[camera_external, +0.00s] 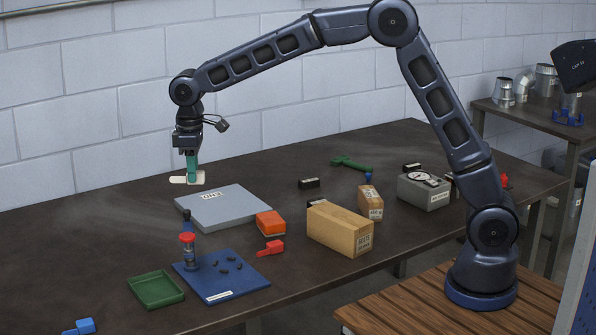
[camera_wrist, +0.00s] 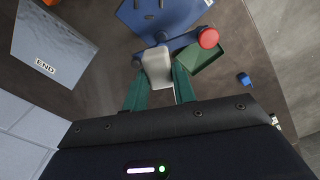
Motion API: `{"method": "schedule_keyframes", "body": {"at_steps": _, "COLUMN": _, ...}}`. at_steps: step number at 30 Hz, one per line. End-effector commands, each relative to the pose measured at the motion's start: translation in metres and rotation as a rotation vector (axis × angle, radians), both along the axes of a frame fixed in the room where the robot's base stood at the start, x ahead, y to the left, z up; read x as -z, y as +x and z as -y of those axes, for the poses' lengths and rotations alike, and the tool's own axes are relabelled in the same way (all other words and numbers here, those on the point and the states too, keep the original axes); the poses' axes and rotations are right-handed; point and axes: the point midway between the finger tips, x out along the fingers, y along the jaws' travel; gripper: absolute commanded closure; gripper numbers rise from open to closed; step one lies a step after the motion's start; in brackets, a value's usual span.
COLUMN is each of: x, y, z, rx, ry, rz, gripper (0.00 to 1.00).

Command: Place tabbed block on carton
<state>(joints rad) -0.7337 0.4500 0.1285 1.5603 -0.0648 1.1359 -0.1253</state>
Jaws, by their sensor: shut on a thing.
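A cream tabbed block (camera_external: 179,180) hangs in my gripper (camera_external: 192,172), above the table behind the grey panel. In the wrist view the cream block (camera_wrist: 157,66) sits between the green fingers of my gripper (camera_wrist: 158,82), which are shut on it. A tan carton-like box (camera_external: 340,229) with a label stands upright on the table, well to the right of my gripper. A smaller brown box (camera_external: 370,202) stands behind it. I cannot tell from the labels which box is the carton.
A grey panel (camera_external: 224,208) lies below my gripper. Around it are an orange block (camera_external: 270,223), a red tabbed piece (camera_external: 270,248), a blue board (camera_external: 240,284) with a red-topped post, and a green tray (camera_external: 155,289). The table's left end is mostly clear.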

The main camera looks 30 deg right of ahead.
Motion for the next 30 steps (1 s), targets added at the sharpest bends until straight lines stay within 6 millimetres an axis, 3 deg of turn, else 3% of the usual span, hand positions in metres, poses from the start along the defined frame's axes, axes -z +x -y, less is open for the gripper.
{"method": "schedule_keyframes", "body": {"at_steps": 3, "x": -0.013, "y": 0.008, "z": 0.052, "rx": 0.107, "ry": 0.001, "rz": 0.002, "gripper": 0.96}}
{"method": "schedule_keyframes", "body": {"at_steps": 14, "x": -0.035, "y": 0.004, "z": 0.196, "rx": 0.427, "ry": 0.001, "rz": 0.003, "gripper": 0.96}}
{"method": "schedule_keyframes", "body": {"at_steps": 24, "x": -0.040, "y": -0.034, "z": 0.319, "rx": 0.736, "ry": 0.002, "rz": 0.003, "gripper": 0.96}}
{"method": "schedule_keyframes", "body": {"at_steps": 30, "x": -0.037, "y": -0.063, "z": 0.374, "rx": 0.893, "ry": 0.002, "rz": 0.001, "gripper": 0.96}}
